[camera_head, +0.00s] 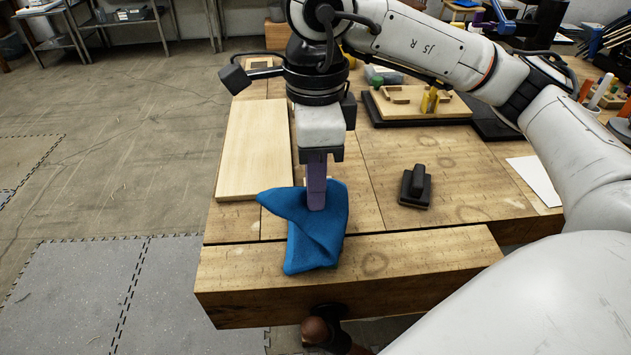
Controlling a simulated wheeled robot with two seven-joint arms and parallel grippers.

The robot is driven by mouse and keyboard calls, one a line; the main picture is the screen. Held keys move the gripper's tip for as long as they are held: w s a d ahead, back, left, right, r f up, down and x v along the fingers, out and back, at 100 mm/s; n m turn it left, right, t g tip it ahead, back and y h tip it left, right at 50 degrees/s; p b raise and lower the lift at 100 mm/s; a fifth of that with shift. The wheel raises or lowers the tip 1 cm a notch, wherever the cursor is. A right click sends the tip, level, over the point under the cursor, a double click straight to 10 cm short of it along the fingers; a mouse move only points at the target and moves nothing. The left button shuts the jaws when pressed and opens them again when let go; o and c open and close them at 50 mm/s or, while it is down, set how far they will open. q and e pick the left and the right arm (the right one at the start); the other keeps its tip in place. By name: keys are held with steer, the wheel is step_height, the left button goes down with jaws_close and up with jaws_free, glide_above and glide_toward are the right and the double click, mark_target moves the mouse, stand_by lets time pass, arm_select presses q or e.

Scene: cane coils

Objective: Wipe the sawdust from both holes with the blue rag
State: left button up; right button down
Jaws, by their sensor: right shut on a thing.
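The blue rag (318,235) lies crumpled on the wooden workbench (270,229), partly over its thick front beam (420,262). My right gripper (316,195) points straight down with its fingers shut on the rag's upper part. The rag drapes around and below the fingertips and hides the wood under it. I cannot make out the two holes or any sawdust; round dark marks show on the bench top and on the front beam right of the rag. My left gripper is not in view.
A pale board (254,150) lies on the bench at left. A black block with a handle (415,187) sits to the right. A wooden tool board (417,105) is further back. A white sheet (535,181) lies at the right edge. A vise handle (318,330) sticks out below the front.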

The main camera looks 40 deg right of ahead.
step_height(320, 180, down, 5)
steer(key=b, duration=0.3)
steer(key=shift+r, duration=0.15)
steer(key=shift+b, duration=0.4)
steer(key=c, duration=1)
jaws_free()
